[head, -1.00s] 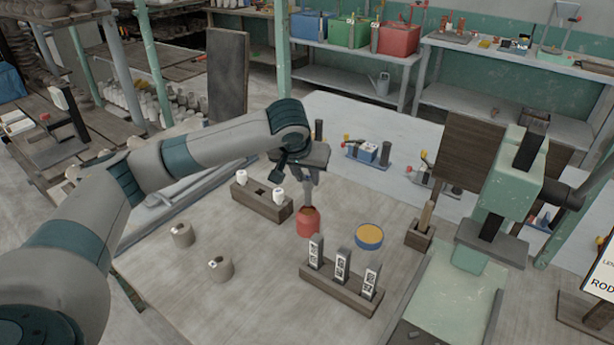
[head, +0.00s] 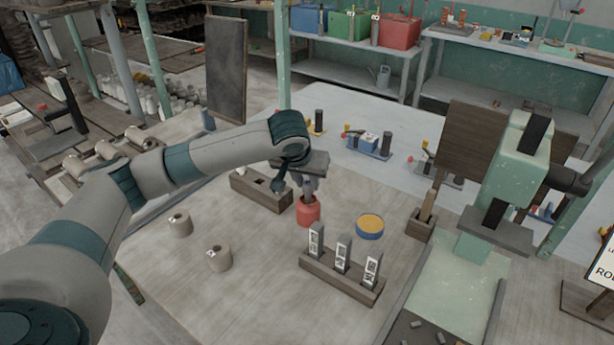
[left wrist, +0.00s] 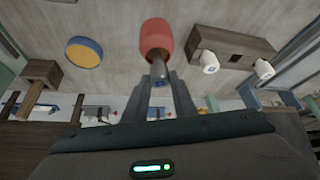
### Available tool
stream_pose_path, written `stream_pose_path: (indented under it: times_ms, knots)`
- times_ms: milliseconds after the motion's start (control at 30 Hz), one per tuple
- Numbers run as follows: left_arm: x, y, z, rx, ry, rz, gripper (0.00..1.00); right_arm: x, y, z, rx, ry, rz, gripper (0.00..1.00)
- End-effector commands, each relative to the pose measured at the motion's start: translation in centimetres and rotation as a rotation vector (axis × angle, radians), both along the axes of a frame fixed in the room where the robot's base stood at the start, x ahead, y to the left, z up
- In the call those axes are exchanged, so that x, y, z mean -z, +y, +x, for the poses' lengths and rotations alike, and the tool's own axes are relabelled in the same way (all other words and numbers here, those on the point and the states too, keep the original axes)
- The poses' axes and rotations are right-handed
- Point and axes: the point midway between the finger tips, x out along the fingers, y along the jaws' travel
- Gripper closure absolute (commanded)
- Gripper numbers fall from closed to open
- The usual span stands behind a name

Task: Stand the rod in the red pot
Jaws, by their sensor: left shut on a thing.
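The red pot (head: 307,213) stands upright on the work table, and it also shows in the left wrist view (left wrist: 155,35). My left gripper (head: 309,187) is right above the pot, pointing down. In the left wrist view its fingers (left wrist: 160,88) are shut on a short grey rod (left wrist: 159,70). The rod's far end overlaps the pot's dark mouth and appears to be inside it; its depth is hidden. My right gripper is not in view.
A wooden block with white pieces (head: 262,192) stands close left of the pot. A blue tin with a yellow top (head: 370,227) is to the right. A rack with labelled upright blocks (head: 341,277) is in front.

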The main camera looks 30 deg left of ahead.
Motion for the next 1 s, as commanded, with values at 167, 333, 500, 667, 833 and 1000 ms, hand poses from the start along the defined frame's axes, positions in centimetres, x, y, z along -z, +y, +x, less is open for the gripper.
stream_pose_path:
  times_ms: [167,333,500,667,833,1000]
  knots:
    - [1.1,0.0,0.0,0.0,-0.001,-0.001,1.0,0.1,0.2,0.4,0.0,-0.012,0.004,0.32]
    - [2.0,0.0,0.0,0.0,-0.001,-0.001,1.0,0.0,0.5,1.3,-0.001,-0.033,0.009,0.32]
    - [2.7,0.0,0.0,-0.001,-0.001,0.0,1.0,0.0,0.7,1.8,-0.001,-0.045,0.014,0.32]
    - [3.1,0.0,0.0,-0.001,-0.001,0.0,1.0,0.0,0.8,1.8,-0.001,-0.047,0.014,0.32]
    - [3.2,0.0,0.0,-0.001,-0.001,0.0,1.0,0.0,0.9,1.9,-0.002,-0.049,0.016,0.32]
    - [3.2,0.0,0.0,0.0,-0.001,-0.001,1.0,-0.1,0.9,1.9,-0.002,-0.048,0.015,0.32]
